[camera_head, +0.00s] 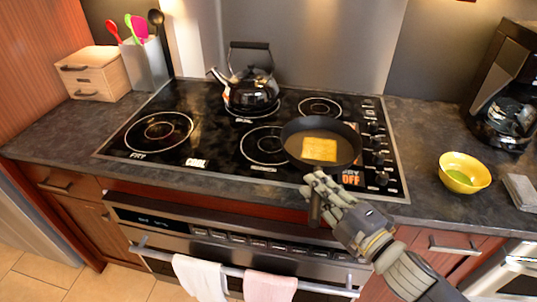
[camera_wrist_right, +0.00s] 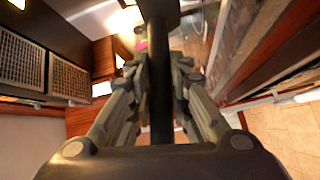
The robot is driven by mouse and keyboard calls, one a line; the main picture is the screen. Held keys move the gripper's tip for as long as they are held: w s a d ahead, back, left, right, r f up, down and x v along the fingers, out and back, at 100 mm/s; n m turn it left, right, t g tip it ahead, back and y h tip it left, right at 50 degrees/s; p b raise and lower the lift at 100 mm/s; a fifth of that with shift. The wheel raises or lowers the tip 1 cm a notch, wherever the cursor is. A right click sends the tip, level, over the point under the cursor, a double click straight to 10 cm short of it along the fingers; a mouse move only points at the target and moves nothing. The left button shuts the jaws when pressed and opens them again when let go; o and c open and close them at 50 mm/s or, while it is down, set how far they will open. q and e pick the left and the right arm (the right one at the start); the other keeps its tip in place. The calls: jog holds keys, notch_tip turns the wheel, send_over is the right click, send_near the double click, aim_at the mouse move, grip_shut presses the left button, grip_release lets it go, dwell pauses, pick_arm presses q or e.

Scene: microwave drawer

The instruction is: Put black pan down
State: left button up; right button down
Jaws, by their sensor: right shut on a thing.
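My right gripper (camera_head: 322,188) is shut on the pan's handle (camera_head: 315,210), which points toward the counter's front edge. In the right wrist view the dark handle (camera_wrist_right: 159,80) runs between the two fingers (camera_wrist_right: 158,95). My left gripper is not in view.
A shiny kettle (camera_head: 250,92) stands on the back left burner. The front left burner (camera_head: 159,132) is bare. Control knobs (camera_head: 378,158) line the stove's right edge. A yellow bowl (camera_head: 464,173) and coffee maker (camera_head: 507,105) are at right; a utensil holder (camera_head: 145,65) stands at left.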

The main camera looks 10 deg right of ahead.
jog(key=w+a+p, duration=0.1)
jog(key=w+a, duration=0.2)
jog(key=a, duration=0.1)
jog(key=w+a+p, duration=0.1)
jog(key=w+a, duration=0.3)
jog(key=w+a+f+p, duration=0.1)
jog(key=w+a, duration=0.2)
jog(key=a, duration=0.1)
jog(key=shift+w, duration=0.4)
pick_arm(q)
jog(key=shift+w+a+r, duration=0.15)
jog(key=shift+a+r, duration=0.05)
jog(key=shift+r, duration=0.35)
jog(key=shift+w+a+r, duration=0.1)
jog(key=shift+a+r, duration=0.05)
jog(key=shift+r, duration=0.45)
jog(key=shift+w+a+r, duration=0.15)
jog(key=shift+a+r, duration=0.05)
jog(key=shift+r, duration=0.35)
pick_arm(e)
jog(key=shift+f, duration=1.75)
jog(key=c, duration=1.9)
grip_release()
jog(key=shift+d+f, duration=0.1)
jog(key=shift+f, duration=0.25)
jog(key=o, duration=0.4)
jog(key=shift+s, duration=0.1)
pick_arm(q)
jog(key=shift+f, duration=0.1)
